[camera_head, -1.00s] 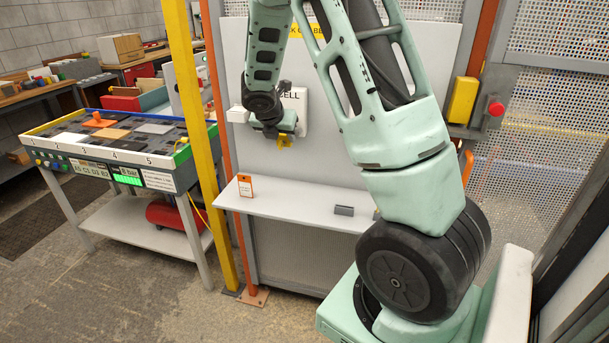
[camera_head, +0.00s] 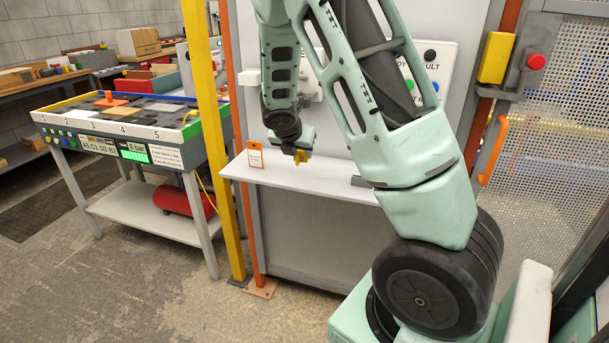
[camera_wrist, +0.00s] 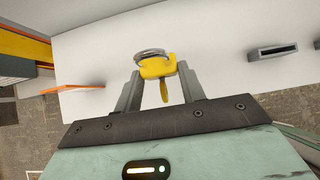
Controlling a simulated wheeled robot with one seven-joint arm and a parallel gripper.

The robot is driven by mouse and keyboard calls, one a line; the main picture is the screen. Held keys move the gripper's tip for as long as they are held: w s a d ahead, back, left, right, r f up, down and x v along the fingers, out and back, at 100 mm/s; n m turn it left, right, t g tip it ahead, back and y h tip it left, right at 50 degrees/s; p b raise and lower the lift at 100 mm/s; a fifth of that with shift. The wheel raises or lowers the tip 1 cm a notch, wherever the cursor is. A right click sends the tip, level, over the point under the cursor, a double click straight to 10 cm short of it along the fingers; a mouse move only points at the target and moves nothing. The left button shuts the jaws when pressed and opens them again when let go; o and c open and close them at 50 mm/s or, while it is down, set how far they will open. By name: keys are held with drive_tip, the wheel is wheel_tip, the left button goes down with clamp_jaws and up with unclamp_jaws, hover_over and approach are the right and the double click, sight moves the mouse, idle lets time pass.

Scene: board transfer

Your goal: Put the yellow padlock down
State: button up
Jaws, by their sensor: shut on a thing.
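The yellow padlock (camera_wrist: 158,68) with a grey metal shackle is between the fingers of my gripper (camera_wrist: 158,80) in the wrist view. My gripper is shut on it. In the head view the padlock (camera_head: 301,156) shows as a small yellow shape under my gripper (camera_head: 299,149). It is over the white shelf (camera_head: 320,176), near its back. I cannot tell whether the padlock touches the shelf.
An orange-framed card (camera_head: 255,158) stands at the shelf's left end. A grey slotted block (camera_wrist: 286,52) sits to the right on the shelf. A yellow post (camera_head: 211,150) rises left of the shelf. A table with numbered tiles (camera_head: 110,120) stands farther left.

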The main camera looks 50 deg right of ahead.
sight(298, 163)
drive_tip(key=shift+f+b, duration=1.05)
drive_tip(key=shift+f, duration=1.3)
drive_tip(key=shift+f, duration=0.15)
drive_tip(key=o, duration=1)
drive_tip(key=shift+c, duration=0.2)
drive_tip(key=shift+a+r, duration=0.15)
drive_tip(key=shift+r, duration=0.3)
drive_tip(key=p+v, duration=0.3)
drive_tip(key=v, duration=0.8)
drive_tip(key=shift+s+a, duration=0.15)
drive_tip(key=shift+a, duration=0.05)
